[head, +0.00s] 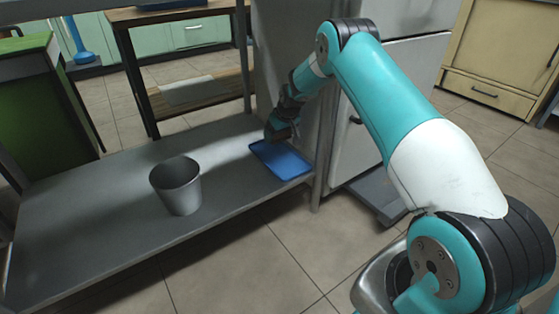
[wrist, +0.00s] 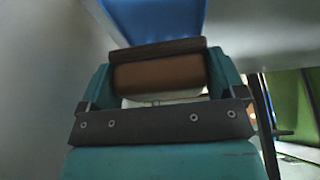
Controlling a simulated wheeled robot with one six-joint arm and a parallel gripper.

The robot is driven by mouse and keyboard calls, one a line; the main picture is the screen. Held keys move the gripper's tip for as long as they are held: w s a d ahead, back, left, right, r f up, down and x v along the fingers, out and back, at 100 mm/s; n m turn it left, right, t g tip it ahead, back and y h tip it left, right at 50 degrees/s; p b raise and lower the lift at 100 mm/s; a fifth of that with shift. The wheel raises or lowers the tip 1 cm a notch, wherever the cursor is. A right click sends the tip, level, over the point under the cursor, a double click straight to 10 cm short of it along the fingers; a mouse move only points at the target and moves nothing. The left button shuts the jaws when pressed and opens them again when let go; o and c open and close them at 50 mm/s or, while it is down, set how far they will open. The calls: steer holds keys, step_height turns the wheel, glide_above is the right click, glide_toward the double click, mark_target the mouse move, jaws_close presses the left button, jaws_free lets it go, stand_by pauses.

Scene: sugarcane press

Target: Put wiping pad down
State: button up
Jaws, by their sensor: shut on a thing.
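My gripper (head: 280,130) is low over the back edge of a blue tray (head: 284,161) at the right end of the grey metal shelf. In the wrist view, my gripper (wrist: 160,75) is shut on a brown, padded piece, which looks like the wiping pad (wrist: 157,74). A dark strip runs along the pad's upper edge. The blue tray (wrist: 155,16) shows just beyond it at the top of the wrist view. In the head view the pad is hidden or too dark to make out. I cannot tell whether the pad touches the tray.
A grey metal bucket (head: 176,186) stands on the shelf (head: 100,238), left of the tray. A grey upright panel (head: 285,65) rises behind my gripper. A shelf leg stands close to the tray's right. The left part of the shelf is clear.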

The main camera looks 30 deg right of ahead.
mark_target(278, 157)
step_height(278, 157, down, 8)
steer(key=b, duration=0.3)
steer(key=shift+f, duration=0.1)
steer(key=o, duration=0.8)
steer(key=shift+o, duration=0.2)
